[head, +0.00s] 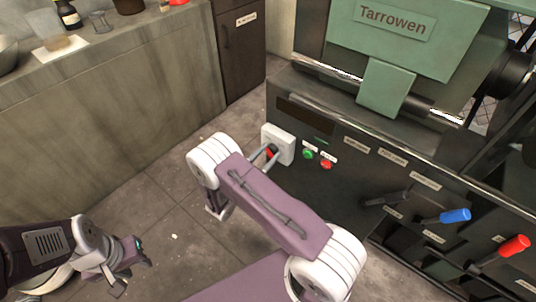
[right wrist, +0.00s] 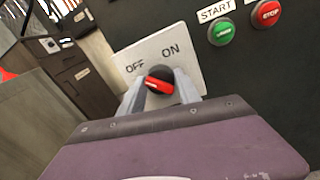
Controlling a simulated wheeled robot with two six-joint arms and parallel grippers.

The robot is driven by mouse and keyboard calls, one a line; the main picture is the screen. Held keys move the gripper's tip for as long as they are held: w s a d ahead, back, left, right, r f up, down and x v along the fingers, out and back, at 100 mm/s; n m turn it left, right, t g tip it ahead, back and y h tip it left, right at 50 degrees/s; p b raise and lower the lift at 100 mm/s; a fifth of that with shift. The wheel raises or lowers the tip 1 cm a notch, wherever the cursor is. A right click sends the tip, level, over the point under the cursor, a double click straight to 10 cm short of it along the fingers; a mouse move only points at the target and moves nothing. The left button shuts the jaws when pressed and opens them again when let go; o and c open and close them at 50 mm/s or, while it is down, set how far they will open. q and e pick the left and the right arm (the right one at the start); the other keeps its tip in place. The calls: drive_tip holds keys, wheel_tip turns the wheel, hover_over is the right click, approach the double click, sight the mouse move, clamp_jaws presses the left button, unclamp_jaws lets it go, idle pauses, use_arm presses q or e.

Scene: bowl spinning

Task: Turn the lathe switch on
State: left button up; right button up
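The lathe switch is a black knob with a red grip (right wrist: 160,86) on a white plate (right wrist: 186,50) marked OFF and ON. The plate (head: 284,141) is on the dark front of the lathe in the head view, and a bit of the red grip shows there. My right gripper (right wrist: 161,88) is at the switch, one finger on each side of the knob. I cannot tell whether the fingers press on it. I cannot tell which label the knob points to. My left gripper (head: 134,276) is low at the left, open and empty, away from the lathe.
A green START button (right wrist: 222,32) and a red STOP button (right wrist: 267,13) sit right of the switch. Levers with blue (head: 455,215) and red (head: 515,245) handles stick out at the lower right.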

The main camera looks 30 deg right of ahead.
clamp_jaws()
drive_tip(key=m, duration=0.4)
drive_tip(key=shift+f, duration=0.15)
drive_tip(key=m+b, duration=0.1)
drive_tip(key=m, duration=0.3)
drive_tip(key=shift+s+f+h, duration=0.1)
drive_tip(key=shift+h, duration=0.3)
drive_tip(key=m+b, duration=0.1)
drive_tip(key=m, duration=0.4)
drive_tip(key=shift+f+m+g, duration=0.1)
drive_tip(key=shift+m+g, duration=0.2)
drive_tip(key=shift+m, duration=0.1)
drive_tip(key=shift+m+g+h+b, duration=0.3)
drive_tip(key=shift+m+b, duration=0.6)
drive_tip(key=shift+m, duration=1.5)
